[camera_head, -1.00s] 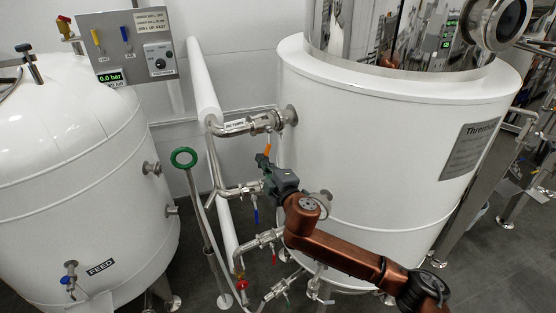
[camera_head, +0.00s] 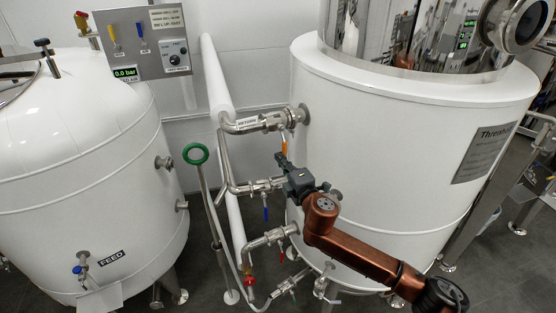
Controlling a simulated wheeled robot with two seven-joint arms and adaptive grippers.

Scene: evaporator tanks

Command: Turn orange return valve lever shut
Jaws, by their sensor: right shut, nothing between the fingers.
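The orange return valve lever (camera_head: 284,145) hangs down, about upright, below the steel valve on the pipe labelled RETURN (camera_head: 252,123), which joins the white tank (camera_head: 390,150) on the right. My right gripper (camera_head: 281,160) is shut and empty, its dark fingertips just below the lever's lower end. I cannot tell whether they touch it. The gripper's body and my copper arm reach in from the lower right and cover part of the tank wall. My left gripper is out of view.
A blue lever (camera_head: 266,213) and a red lever (camera_head: 281,252) sit on lower pipes close by. The FEED tank (camera_head: 110,190) and a control box (camera_head: 142,43) are further left. Open floor is limited between the tanks.

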